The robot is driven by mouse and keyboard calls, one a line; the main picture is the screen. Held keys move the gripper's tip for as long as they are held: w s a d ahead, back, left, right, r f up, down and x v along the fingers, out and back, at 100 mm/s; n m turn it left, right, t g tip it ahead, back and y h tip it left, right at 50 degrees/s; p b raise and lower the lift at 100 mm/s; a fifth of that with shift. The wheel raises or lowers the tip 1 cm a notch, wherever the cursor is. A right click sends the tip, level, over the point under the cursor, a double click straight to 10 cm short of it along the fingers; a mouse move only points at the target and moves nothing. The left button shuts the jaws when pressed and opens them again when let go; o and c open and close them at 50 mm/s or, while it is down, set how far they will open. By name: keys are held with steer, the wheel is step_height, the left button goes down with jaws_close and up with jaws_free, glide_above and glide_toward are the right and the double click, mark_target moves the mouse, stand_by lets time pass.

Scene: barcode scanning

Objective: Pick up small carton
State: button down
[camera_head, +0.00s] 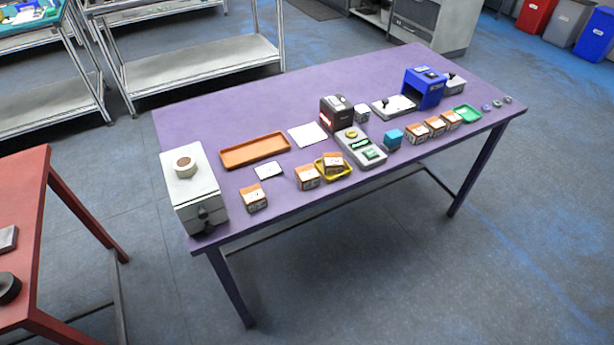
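Several small orange-topped white cartons stand along the near side of the purple table (230,112). One carton (253,198) stands alone near the front left. Another carton (308,177) stands beside a yellow tray (346,173), and a third carton (333,162) is in that tray. A row of similar cartons (435,126) stands further right. They look alike in size, so I cannot tell which one the task names. My gripper is not in view.
A white box (193,190) with a round roll on top stands at the table's left end. The back left is clear.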

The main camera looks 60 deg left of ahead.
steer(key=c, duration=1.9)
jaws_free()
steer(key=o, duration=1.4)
